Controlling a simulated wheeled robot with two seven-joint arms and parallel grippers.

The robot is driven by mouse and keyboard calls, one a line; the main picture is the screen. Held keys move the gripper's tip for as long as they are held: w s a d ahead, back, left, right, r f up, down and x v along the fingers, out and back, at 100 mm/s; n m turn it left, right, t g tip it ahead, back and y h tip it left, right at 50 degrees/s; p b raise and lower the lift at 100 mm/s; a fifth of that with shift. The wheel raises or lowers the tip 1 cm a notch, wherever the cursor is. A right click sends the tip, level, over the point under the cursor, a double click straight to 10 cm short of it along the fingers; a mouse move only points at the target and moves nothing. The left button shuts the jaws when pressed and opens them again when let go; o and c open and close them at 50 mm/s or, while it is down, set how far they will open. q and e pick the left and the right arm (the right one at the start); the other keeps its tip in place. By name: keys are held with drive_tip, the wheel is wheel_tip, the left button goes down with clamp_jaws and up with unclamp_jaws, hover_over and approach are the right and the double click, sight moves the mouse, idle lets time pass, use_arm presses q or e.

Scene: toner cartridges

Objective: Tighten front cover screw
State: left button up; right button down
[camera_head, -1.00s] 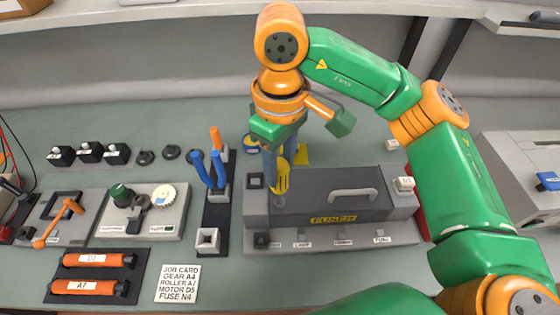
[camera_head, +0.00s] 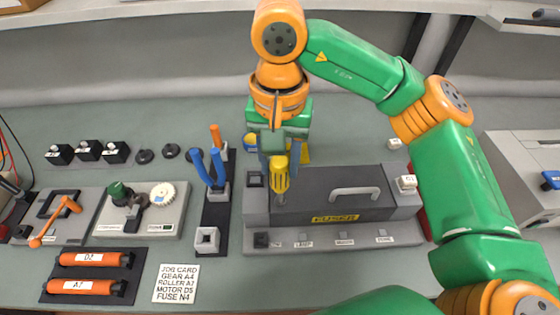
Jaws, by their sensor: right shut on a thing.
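My right gripper (camera_head: 280,163) is shut on a screwdriver with a yellow handle (camera_head: 280,178). The screwdriver points down at the left end of the dark grey fuser unit's front cover (camera_head: 345,208), which has a handle (camera_head: 354,192) and a yellow label. The shaft stands close to upright. Its tip is at the cover's left side, and the screw beneath it is too small to make out. I cannot tell whether the tip touches the screw. My left gripper does not show.
A tool stand with blue-handled pliers (camera_head: 208,168) is left of the unit. Further left are a gear fixture (camera_head: 140,208), a crank fixture (camera_head: 58,218), orange rollers (camera_head: 88,287) and a job card (camera_head: 177,283). A grey machine (camera_head: 525,165) stands at right.

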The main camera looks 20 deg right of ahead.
drive_tip(key=shift+m, duration=0.8)
drive_tip(key=m, duration=0.3)
drive_tip(key=shift+f, duration=0.1)
drive_tip(key=m, duration=0.4)
drive_tip(key=shift+w+b, duration=0.1)
drive_tip(key=shift+b, duration=0.2)
